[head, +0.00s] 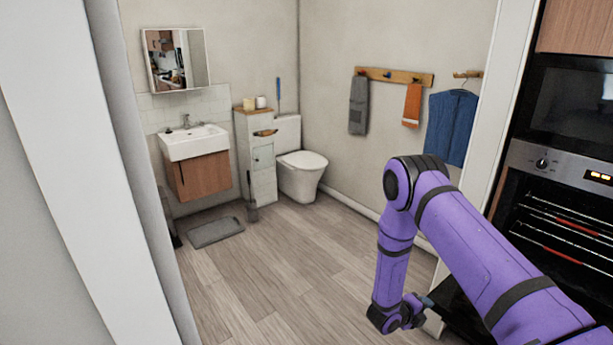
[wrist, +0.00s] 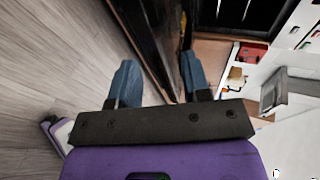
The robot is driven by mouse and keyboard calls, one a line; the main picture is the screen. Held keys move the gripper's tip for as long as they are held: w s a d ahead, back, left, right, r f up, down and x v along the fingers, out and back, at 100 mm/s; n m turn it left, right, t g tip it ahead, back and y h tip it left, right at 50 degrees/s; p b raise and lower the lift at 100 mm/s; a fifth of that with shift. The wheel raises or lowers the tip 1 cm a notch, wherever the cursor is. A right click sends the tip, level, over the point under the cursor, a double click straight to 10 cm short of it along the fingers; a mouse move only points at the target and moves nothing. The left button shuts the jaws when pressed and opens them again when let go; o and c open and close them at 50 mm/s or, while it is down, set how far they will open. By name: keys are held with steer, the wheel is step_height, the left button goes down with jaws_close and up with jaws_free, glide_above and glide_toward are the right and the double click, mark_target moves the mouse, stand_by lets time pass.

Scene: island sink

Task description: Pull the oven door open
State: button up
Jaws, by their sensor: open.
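The oven (head: 575,172) stands at the right edge of the head view, with its steel control panel and lit display. Its racks and dark interior show below the panel, so the door is at least partly down. A black slab that looks like the lowered oven door (head: 455,308) shows low, mostly hidden behind my purple arm. My gripper (wrist: 158,75) is open, its two blue fingers apart. In the wrist view, a dark panel edge (wrist: 150,35) runs beyond and between the fingers. I cannot tell whether the fingers touch it.
A second dark appliance (head: 572,100) sits above the oven. A white wall edge (head: 65,180) stands close at left. The wooden floor (head: 290,265) is clear towards the sink (head: 195,143) and toilet (head: 302,172).

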steer(key=w+a+r+n+t+y, duration=0.1)
steer(key=w+a+r+n+y, duration=0.15)
steer(key=r, duration=0.45)
steer(key=w+a+r+n+t+y, duration=0.1)
steer(key=w+r+n+y, duration=0.15)
steer(key=r, duration=0.45)
steer(key=w+a+r+n+y, duration=0.1)
steer(key=w+a+r+y, duration=0.1)
steer(key=w+r, duration=0.35)
steer(key=s+a+r+n+y, duration=0.1)
steer(key=s+r+n+y, duration=0.15)
steer(key=r, duration=0.45)
steer(key=s+a+r+n+t+y, duration=0.1)
steer(key=s+a+r+n, duration=0.15)
steer(key=r, duration=0.45)
steer(key=s+r+n+y, duration=0.1)
steer(key=s+r+n, duration=0.15)
steer(key=r, duration=0.45)
steer(key=s+r+n+g+y, duration=0.1)
steer(key=s+r+n+y, duration=0.2)
steer(key=s+r+n, duration=0.95)
steer(key=s+d+r+n+g+h, duration=0.1)
steer(key=s+n, duration=0.1)
steer(key=s, duration=1)
steer(key=s+d+r+n+g+h, duration=0.1)
steer(key=s+d+r+n, duration=0.1)
steer(key=s, duration=1)
steer(key=shift+s+d+n+g, duration=0.2)
steer(key=shift+d+n+g, duration=0.1)
steer(key=shift+g, duration=0.1)
